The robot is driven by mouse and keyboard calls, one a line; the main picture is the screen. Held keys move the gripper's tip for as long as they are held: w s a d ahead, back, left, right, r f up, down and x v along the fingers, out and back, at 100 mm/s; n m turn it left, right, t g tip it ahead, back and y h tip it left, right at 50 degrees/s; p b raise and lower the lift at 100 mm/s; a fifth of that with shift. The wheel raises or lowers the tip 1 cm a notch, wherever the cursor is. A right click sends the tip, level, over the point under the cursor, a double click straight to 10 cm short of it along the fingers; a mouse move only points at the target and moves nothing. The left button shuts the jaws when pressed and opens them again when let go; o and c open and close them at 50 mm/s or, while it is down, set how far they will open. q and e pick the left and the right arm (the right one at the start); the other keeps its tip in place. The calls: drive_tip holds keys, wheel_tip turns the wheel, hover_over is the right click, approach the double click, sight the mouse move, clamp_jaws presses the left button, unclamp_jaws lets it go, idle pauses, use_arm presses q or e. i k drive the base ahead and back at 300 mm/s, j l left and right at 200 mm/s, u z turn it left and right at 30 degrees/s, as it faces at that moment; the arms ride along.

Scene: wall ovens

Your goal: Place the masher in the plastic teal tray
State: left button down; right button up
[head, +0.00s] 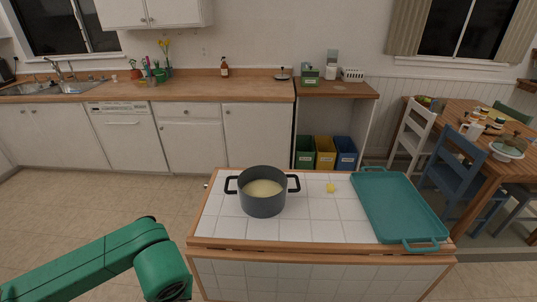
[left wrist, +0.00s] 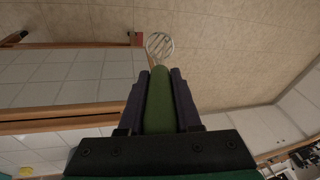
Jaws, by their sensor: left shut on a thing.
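The masher (left wrist: 161,46) shows in the left wrist view, with a green handle and a round wire head. My left gripper (left wrist: 158,78) is shut on its green handle, and the head extends beyond the fingertips, over the floor beside the island's edge. In the head view my left arm comes in at the lower left; its gripper and the masher are out of that frame. The plastic teal tray (head: 366,202) lies empty on the right part of the tiled island. My right gripper is not in view.
A dark pot (head: 263,205) with pale yellow contents stands on the island (head: 300,228), left of the tray. A small yellow piece (head: 331,187) lies between them. Bare tiles surround the pot. A dining table (head: 485,150) with chairs stands beyond, at the right.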

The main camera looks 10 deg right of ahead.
sight(392, 204)
drive_tip(key=l+z, duration=0.1)
drive_tip(key=z, duration=0.3)
drive_tip(key=l+z, duration=0.15)
drive_tip(key=z, duration=0.25)
drive_tip(key=l+z, duration=0.1)
drive_tip(key=z, duration=0.25)
drive_tip(key=l+z, duration=0.15)
drive_tip(key=z, duration=0.25)
